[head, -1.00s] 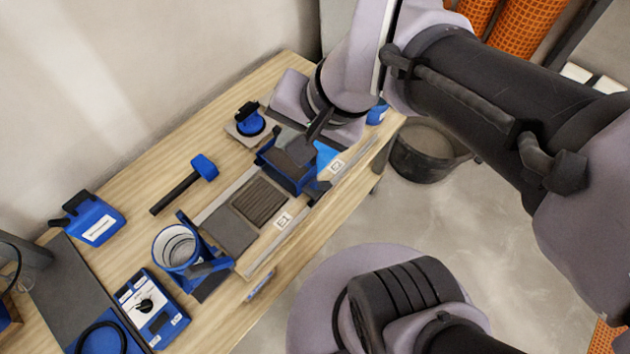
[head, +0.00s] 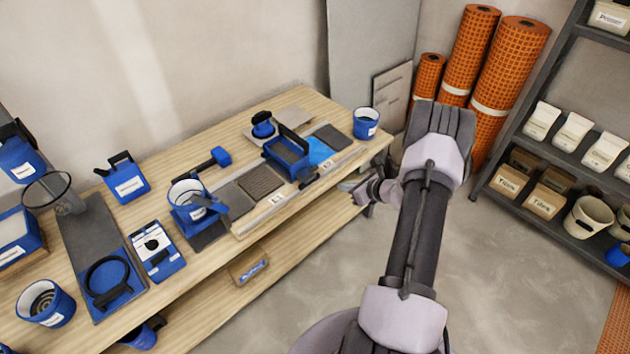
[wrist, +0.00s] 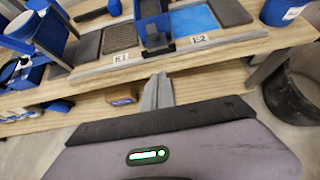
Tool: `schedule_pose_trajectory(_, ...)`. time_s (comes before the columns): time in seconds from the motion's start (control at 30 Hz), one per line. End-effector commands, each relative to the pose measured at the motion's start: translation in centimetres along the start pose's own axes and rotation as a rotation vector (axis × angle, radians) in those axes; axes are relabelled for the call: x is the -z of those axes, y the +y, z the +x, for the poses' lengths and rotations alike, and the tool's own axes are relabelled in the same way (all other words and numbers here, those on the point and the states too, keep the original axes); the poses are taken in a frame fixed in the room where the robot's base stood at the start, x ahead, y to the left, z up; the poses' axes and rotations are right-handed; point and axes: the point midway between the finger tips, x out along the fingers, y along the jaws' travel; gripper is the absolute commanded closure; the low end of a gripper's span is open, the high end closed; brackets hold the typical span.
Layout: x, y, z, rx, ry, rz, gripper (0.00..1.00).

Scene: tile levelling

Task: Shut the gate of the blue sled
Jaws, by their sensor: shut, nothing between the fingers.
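The blue sled (head: 287,155) is an open box with blue walls and a dark inside. It stands on the tile strip between a ribbed dark tile and a bright blue patch. In the wrist view the sled (wrist: 153,14) is at the top centre, with a dark piece (wrist: 156,42) at its near end. A dark piece (head: 308,179) also juts from its front right corner in the head view. I cannot tell whether this is the gate or how far it is open. My gripper (head: 349,185) is shut and empty, apart from the sled, in front of the table edge. Its closed fingers (wrist: 157,88) point towards the sled.
Tiles (head: 260,181) and the blue patch (head: 318,150) flank the sled. A blue cup (head: 366,123) stands at the table's right end. A dark tub (wrist: 295,90) is on the floor right.

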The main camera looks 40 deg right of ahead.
Motion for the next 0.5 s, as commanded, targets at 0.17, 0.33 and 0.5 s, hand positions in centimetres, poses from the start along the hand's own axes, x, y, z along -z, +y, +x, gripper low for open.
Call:
schedule_pose_trajectory(0.17, -0.1, 0.1, 0.0, -0.002, 0.000, -0.003, 1.00)
schedule_pose_trajectory(0.33, 0.0, 0.2, 1.6, -0.004, 0.000, -0.007, 1.00)
schedule_pose_trajectory(0.5, 0.2, 0.2, 5.3, -0.005, 0.000, -0.006, 1.00)
